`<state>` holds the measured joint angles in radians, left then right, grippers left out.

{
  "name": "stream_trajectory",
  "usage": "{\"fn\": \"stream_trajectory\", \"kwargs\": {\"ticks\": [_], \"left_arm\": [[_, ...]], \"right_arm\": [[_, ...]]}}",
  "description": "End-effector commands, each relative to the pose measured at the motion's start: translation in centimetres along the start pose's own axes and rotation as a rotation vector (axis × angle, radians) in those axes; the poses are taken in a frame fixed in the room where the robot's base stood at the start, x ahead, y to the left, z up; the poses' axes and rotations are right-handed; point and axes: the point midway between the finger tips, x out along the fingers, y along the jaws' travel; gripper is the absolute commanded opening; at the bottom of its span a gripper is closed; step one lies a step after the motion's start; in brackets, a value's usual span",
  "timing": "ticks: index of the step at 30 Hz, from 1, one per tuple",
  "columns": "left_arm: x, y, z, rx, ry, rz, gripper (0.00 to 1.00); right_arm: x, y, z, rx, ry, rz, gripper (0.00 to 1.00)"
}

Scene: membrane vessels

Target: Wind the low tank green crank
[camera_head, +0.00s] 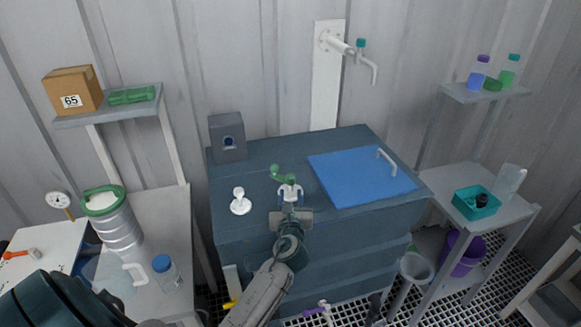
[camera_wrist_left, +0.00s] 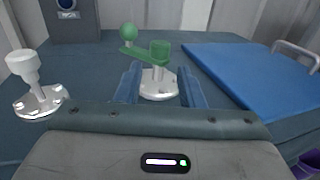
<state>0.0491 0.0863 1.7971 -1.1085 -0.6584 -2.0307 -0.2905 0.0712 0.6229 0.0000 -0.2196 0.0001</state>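The green crank (camera_head: 281,174) stands on a round white base on top of the blue-grey low tank (camera_head: 250,218). In the left wrist view the crank (camera_wrist_left: 160,52) shows its hub straight ahead and its round knob up and to the left. My left gripper (camera_head: 290,192) is close on the near side of the crank. In the left wrist view its two blue fingers (camera_wrist_left: 159,88) are apart, with the white base visible between and just beyond them. The gripper holds nothing. My right gripper is not in view.
A white knob fitting (camera_head: 240,203) stands left of the crank. A blue lid (camera_head: 360,177) with a white handle lies to the right. A grey box (camera_head: 228,138) stands at the tank's back left. A wall tap (camera_head: 362,62) hangs above the tank.

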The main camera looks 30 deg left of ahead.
Motion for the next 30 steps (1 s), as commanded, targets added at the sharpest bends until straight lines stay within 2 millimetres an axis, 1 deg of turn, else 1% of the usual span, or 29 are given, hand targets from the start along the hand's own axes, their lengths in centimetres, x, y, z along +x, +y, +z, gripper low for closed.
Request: {"fn": "stream_trajectory", "kwargs": {"ticks": [5,9,12,15,18,23,27,30], "left_arm": [[2.2,0.0,0.3,0.002,-0.002,-0.001,0.35],[5.0,0.0,0.4,0.003,-0.002,0.000,0.35],[6.9,0.0,0.3,0.003,-0.002,0.000,0.35],[8.5,0.0,0.2,0.002,0.000,0.000,0.35],[9.6,0.0,0.2,0.000,0.000,-0.001,0.35],[10.5,0.0,0.1,0.000,-0.001,-0.001,0.35],[10.6,0.0,0.0,-0.001,0.000,-0.001,0.35],[10.6,0.0,0.0,0.000,0.000,-0.001,0.35]], "right_arm": [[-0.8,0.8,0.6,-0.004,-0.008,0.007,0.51],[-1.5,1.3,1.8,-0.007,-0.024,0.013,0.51],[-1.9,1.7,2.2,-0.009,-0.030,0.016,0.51],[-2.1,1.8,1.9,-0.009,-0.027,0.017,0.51],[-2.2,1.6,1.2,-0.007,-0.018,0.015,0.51],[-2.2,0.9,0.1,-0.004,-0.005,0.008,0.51],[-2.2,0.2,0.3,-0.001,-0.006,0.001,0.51],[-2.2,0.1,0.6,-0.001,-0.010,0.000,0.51]]}}
